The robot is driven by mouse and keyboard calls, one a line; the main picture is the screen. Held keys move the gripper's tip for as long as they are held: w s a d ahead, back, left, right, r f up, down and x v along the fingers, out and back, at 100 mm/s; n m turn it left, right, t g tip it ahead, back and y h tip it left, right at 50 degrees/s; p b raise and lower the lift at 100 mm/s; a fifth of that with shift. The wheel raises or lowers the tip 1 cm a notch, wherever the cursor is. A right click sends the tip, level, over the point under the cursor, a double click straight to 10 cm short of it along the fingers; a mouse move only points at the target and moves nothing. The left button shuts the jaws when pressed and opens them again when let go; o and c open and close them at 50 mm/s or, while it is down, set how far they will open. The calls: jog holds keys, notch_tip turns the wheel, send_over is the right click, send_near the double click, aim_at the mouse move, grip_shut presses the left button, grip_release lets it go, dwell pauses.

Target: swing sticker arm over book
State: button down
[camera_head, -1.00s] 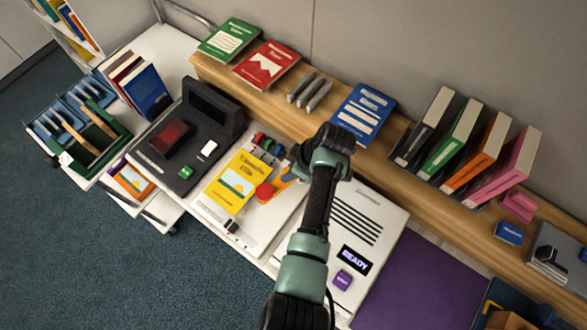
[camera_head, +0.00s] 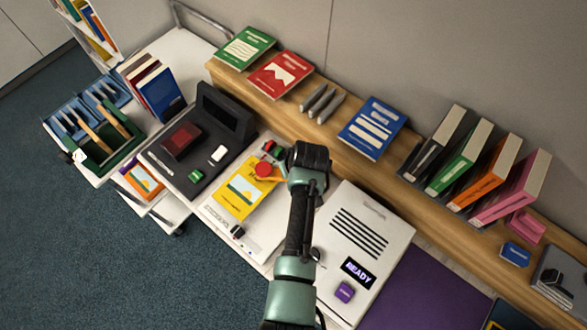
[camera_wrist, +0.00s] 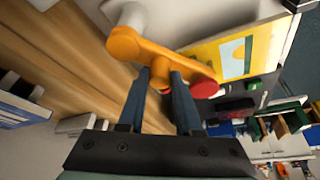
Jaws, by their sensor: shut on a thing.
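The sticker arm is an orange bar with a round red end (camera_head: 264,170). In the wrist view the orange bar (camera_wrist: 150,50) crosses from a pale pivot post at upper left to the red end at right. My gripper (camera_wrist: 163,76) is shut on the bar between post and red end; in the head view my wrist mostly hides the fingers. The yellow book (camera_head: 238,192) lies flat on the white station. In the head view the red end overlaps its upper right corner; its height above the cover is unclear. The book also shows in the wrist view (camera_wrist: 260,42).
Small red and green blocks sit just behind the red end. A dark checkout-like unit (camera_head: 190,150) stands left, a white panel reading READY (camera_head: 335,245) right. A wooden shelf (camera_head: 300,122) with books runs behind.

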dwell(0.5)
jog(key=c, duration=0.6)
grip_release()
jog(key=shift+r, duration=0.1)
jog(key=b+v, duration=0.1)
jog(key=v, duration=1.1)
jog(key=shift+s+r, duration=0.15)
jog(key=shift+r, duration=0.2)
